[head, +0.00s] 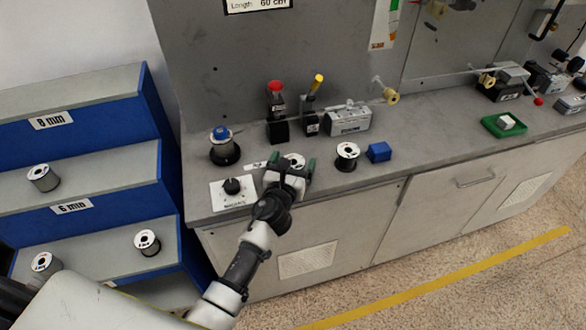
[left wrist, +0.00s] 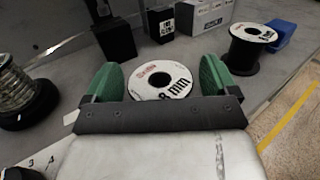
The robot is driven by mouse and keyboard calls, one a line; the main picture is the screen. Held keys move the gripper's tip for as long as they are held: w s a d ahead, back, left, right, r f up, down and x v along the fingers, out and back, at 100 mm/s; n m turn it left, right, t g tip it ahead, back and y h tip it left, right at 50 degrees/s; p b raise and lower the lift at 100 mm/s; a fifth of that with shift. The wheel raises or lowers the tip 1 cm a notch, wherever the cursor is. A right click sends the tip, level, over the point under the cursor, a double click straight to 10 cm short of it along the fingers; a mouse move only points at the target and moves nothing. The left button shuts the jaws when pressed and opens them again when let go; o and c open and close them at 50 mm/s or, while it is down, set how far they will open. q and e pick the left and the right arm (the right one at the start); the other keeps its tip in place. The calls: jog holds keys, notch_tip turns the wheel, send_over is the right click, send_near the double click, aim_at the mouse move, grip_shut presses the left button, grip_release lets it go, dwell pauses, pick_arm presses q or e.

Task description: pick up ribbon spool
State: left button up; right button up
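A ribbon spool with a white round label reading "8 mm" (left wrist: 178,76) stands on the grey counter; its top also shows in the head view (head: 295,159). My left gripper (head: 289,170) reaches over the counter's front edge at this spool. In the left wrist view its green fingers (left wrist: 160,82) are spread on either side of the spool, with a narrow gap showing at the right finger. The spool's lower part is hidden by the gripper. A second spool, black with a white label (head: 347,156), stands to the right. My right gripper is not in view.
A blue block (head: 379,152) sits beside the second spool. A dial box (head: 232,190) and a black-based, blue-topped holder (head: 224,147) are to the left. Small devices (head: 348,119) stand behind. Blue stepped shelves (head: 90,180) hold several spools at far left.

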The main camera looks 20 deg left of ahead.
pick_arm(q)
jog(key=c, duration=1)
jog(key=shift+o, duration=0.2)
